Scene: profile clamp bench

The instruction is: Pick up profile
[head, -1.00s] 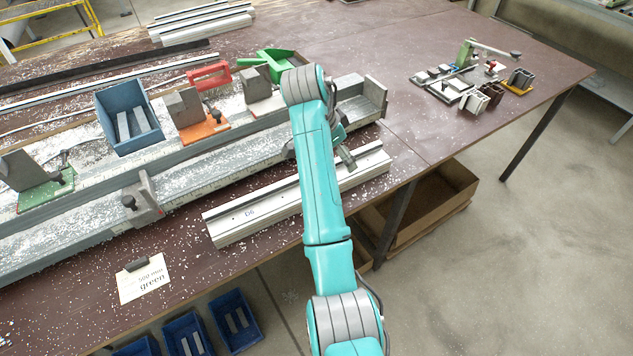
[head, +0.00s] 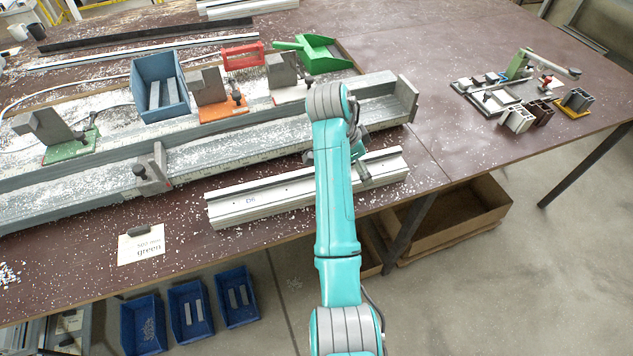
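A white profile (head: 270,197) marked "D6" lies along the front of the brown bench, in front of the long grey clamp rail. My gripper (head: 364,174) is at the right part of this profile, just right of my teal arm. One dark finger shows against the profile. My arm hides the other finger and a middle stretch of the profile, so I cannot tell whether the gripper is open or shut, or touches it.
The grey rail (head: 95,185) carries clamp blocks on green and orange plates. A blue bin (head: 160,88), a red handle (head: 242,56) and a green scoop (head: 318,54) are behind. A small fixture (head: 500,95) stands right. Blue bins (head: 190,311) are below.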

